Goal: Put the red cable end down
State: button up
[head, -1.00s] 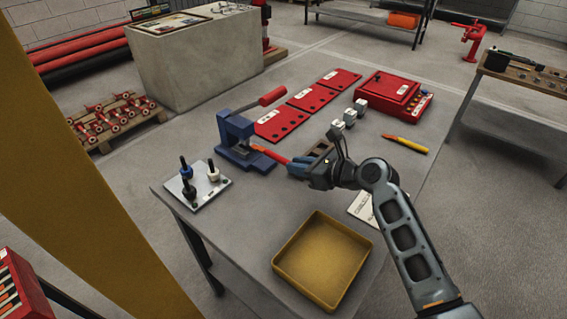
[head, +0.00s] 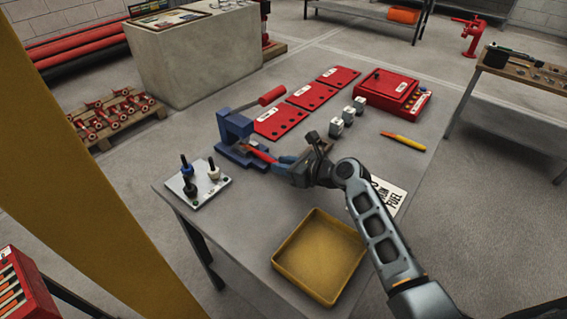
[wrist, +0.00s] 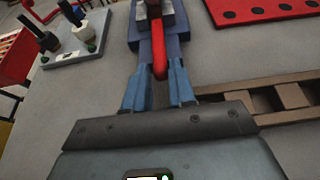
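The red cable end (head: 261,153) shows in the head view between my gripper (head: 279,163) and the blue press (head: 235,135) with a red handle. In the wrist view, the red cable end (wrist: 160,55) lies between the blue fingertips of my gripper (wrist: 160,72), which appear closed against its sides. Its near end sits between the fingers, and its far end points into the jaw area of the blue press (wrist: 135,30). Whether the far end touches the press is hidden.
A plate with black and white posts (head: 197,184) stands left of the press. A slotted brown holder (wrist: 270,105) lies right of my gripper. A yellow tray (head: 320,256) is at the front. Red plates (head: 280,122), white-topped blocks (head: 347,117) and a red box (head: 390,92) stand behind.

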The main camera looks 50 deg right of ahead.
jog(key=o, duration=0.3)
jog(key=shift+r, duration=0.1)
